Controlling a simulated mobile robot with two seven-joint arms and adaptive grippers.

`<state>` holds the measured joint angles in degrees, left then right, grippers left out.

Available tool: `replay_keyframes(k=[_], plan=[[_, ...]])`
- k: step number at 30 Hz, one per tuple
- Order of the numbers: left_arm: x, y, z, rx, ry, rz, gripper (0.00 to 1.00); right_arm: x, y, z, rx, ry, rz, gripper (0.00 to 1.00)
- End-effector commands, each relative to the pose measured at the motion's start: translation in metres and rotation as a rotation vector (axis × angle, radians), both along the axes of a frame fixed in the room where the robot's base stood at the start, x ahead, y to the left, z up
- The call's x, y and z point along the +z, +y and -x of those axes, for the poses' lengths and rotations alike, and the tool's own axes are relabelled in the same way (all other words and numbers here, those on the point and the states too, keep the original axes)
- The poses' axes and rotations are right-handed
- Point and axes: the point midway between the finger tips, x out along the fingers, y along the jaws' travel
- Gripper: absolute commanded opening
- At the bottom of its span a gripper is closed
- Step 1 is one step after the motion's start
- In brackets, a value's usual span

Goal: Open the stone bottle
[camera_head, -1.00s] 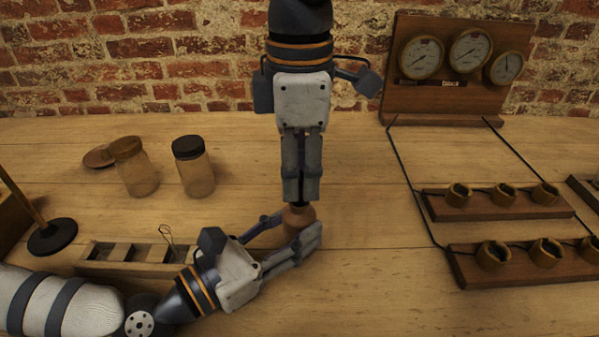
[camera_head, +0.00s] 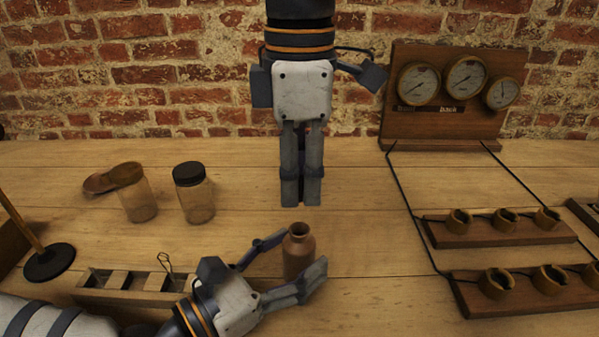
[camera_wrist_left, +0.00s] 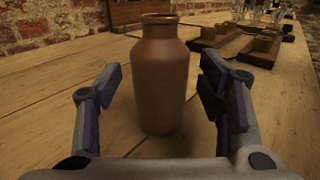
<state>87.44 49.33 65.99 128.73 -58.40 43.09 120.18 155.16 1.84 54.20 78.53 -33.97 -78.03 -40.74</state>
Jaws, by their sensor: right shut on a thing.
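The brown stone bottle (camera_head: 299,254) stands upright on the table, its mouth showing as a dark opening at the top. It also shows in the left wrist view (camera_wrist_left: 160,85). My left gripper (camera_head: 304,250) is open, with one finger on each side of the bottle; in the left wrist view there are gaps between both fingers and the bottle. My right gripper (camera_head: 301,198) hangs above and slightly behind the bottle, clear of its mouth. Its fingers are shut on the stopper, which they hide almost wholly.
A slotted wooden rack (camera_head: 150,297) lies near my left arm. A gauge board (camera_head: 440,115) and wooden ring holders (camera_head: 490,235) with cables stand right.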

Motion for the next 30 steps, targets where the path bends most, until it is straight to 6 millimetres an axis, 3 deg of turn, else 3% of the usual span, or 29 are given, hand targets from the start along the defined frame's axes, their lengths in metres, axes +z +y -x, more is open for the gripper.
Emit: replay_keyframes(k=[5,18,30], plan=[[0.000,0.006,0.004,0.001,0.001,-0.001,0.62,0.000,0.000,0.000,0.000,0.000,0.000,0.00],[0.000,0.084,0.070,0.004,0.000,-0.001,0.62,0.000,0.000,0.000,0.000,0.000,0.000,0.00],[0.000,0.092,0.078,-0.001,0.000,0.000,0.62,0.000,0.000,0.000,0.000,0.000,0.000,0.00]])
